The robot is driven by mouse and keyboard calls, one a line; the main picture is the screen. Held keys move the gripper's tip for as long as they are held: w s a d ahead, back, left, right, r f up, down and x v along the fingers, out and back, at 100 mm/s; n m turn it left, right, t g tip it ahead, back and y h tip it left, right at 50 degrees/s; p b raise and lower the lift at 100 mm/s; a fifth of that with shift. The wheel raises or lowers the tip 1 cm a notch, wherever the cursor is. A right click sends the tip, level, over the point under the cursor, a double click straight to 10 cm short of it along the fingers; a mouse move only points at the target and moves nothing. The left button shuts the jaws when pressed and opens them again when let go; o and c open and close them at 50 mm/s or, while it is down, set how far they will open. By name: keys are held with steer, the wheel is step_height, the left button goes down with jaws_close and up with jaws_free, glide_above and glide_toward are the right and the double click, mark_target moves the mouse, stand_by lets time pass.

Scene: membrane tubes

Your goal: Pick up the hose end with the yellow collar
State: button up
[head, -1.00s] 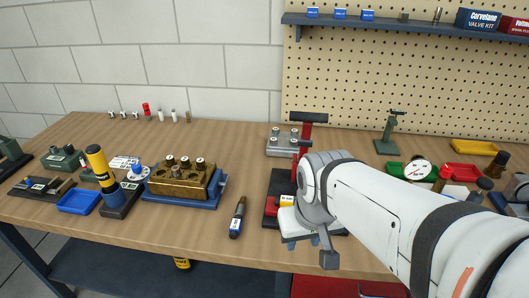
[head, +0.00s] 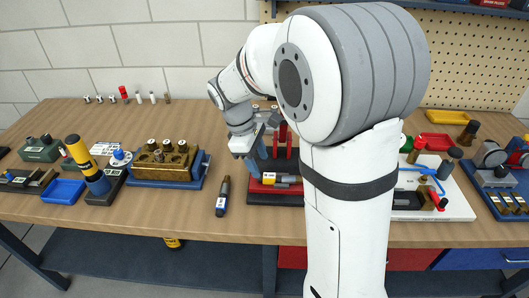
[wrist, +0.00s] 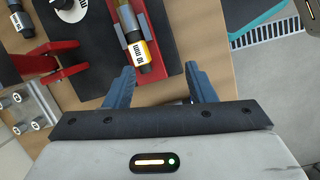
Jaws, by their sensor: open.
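A dark cylindrical hose end with a yellow collar and white label (wrist: 143,50) lies in a red holder (wrist: 172,54) on a black base, in the wrist view. In the head view the labelled, yellow-collared piece (head: 269,178) shows just below my gripper (head: 257,158). In the wrist view my gripper (wrist: 158,72) is open, its two blue fingers apart. The near end of the hose end points into the space between the fingertips, and nothing is held. I cannot tell the height gap. Part of the holder is hidden by my arm in the head view.
A red clamp (wrist: 58,64) stands left of the fingers in the wrist view. A dark labelled tool (head: 223,196) lies on the bench left of the holder. A brass block on a blue base (head: 202,170) stands further left. Bare wood lies between them.

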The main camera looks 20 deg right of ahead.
mark_target(263, 175)
steer(key=w+n, duration=0.1)
steer(key=w+a+f+n, duration=0.1)
steer(key=w+f+n+h, duration=0.1)
steer(key=w, duration=0.1)
steer(key=shift+a+f+g, duration=0.15)
steer(key=shift+f+g, duration=0.1)
steer(key=shift+g, duration=0.05)
steer(key=x, duration=0.5)
steer(key=p+x, duration=0.1)
steer(key=x, duration=0.1)
steer(key=shift+w+d, duration=0.2)
steer(key=shift+d, duration=0.2)
jaws_close()
